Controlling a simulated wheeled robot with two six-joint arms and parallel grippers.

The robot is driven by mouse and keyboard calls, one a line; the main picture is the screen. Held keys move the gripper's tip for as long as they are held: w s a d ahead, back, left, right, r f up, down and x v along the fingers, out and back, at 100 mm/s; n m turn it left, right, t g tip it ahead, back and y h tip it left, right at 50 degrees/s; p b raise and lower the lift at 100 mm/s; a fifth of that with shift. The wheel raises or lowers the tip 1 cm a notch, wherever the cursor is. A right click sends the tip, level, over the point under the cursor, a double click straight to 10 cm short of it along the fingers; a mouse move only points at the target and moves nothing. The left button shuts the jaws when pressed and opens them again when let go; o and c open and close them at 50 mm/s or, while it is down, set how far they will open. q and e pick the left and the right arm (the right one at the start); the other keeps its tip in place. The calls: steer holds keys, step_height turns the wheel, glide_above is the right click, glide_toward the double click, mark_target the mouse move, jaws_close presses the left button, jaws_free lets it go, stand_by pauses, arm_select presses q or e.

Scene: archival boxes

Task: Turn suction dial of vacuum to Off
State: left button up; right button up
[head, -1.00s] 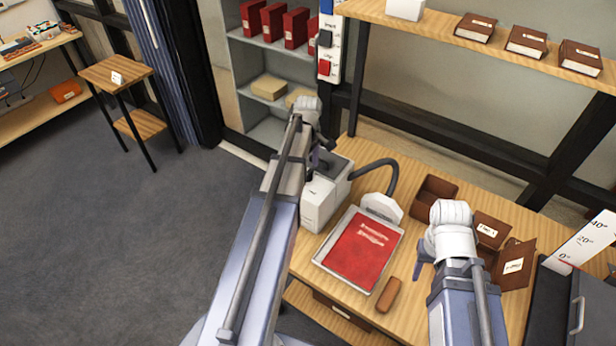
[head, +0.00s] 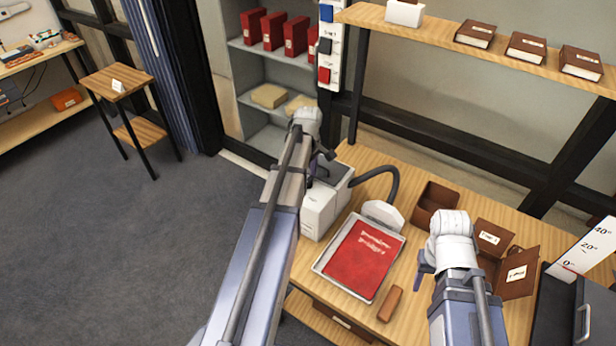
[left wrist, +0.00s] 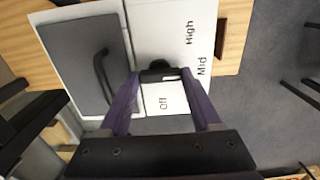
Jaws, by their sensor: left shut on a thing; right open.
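The white vacuum (head: 322,212) with a grey top stands at the table's left end, partly hidden by my left arm. In the left wrist view, its white panel (left wrist: 180,30) reads High, Mid and Off. The dark suction dial (left wrist: 158,68) sits between the fingertips of my left gripper (left wrist: 160,76), which is shut on it. The fingers partly cover the dial, so I cannot tell which label it points to. In the head view, my left gripper (head: 322,156) is at the vacuum's top. My right gripper (head: 424,272) is open and empty above the table.
A red book (head: 362,258) lies in a metal tray (head: 322,262) beside the vacuum's hose and white nozzle (head: 384,214). A brown block (head: 390,303), an open brown box (head: 436,202) and other brown boxes (head: 516,272) lie near my right arm. A shelf (head: 480,50) runs above the table.

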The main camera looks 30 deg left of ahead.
arm_select(q)
steer(key=c, duration=0.4)
steer(key=shift+o, duration=0.2)
steer(key=shift+m, duration=0.3)
steer(key=m, duration=0.3)
steer(key=shift+m, duration=0.4)
steer(key=m, duration=0.3)
steer(key=shift+m, duration=0.3)
steer(key=m, duration=0.5)
steer(key=shift+m, duration=2.7)
